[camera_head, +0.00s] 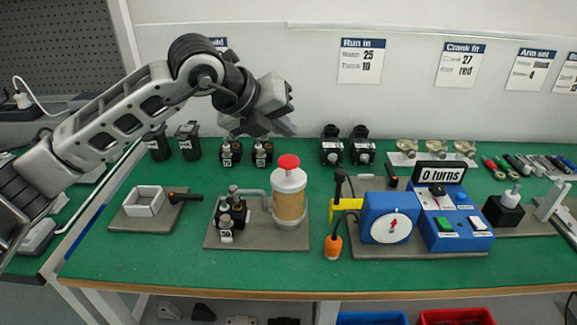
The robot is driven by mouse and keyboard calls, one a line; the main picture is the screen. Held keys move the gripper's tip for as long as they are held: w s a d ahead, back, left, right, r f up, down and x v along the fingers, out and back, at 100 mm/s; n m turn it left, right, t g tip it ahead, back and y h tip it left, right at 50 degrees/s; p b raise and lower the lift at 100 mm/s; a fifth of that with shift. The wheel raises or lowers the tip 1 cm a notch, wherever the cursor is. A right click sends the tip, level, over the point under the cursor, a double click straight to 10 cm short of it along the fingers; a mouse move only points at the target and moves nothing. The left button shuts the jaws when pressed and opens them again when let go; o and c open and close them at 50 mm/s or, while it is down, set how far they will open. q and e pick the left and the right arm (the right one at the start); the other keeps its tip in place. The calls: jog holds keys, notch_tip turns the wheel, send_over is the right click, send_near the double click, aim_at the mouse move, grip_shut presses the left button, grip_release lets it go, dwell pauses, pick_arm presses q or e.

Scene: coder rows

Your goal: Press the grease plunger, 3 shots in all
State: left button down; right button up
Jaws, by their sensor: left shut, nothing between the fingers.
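The grease plunger is a red round cap (288,162) on top of a white and amber cylinder (289,204). The cylinder stands upright on a grey plate (255,241), and a grey pipe joins it to a small black block (229,217) on its left. My left gripper (284,128) is shut and empty. It hangs above and slightly behind the red cap in the picture, apart from it. My right gripper is not in view.
A white square frame (144,201) on a plate stands left. Small black units line the back.

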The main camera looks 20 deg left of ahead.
aim_at(292, 158)
pick_arm(q)
notch_tip(292, 158, down, 2)
jog(key=shift+f+b, duration=0.2)
jog(key=shift+b, duration=0.65)
jog(key=shift+f+b, duration=0.3)
jog(key=shift+f, duration=0.05)
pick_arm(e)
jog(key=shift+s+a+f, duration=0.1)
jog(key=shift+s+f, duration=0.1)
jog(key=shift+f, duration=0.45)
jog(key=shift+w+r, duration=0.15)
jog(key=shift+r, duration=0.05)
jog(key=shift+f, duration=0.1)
pick_arm(q)
jog(key=shift+f+b, duration=0.4)
jog(key=shift+b, duration=0.1)
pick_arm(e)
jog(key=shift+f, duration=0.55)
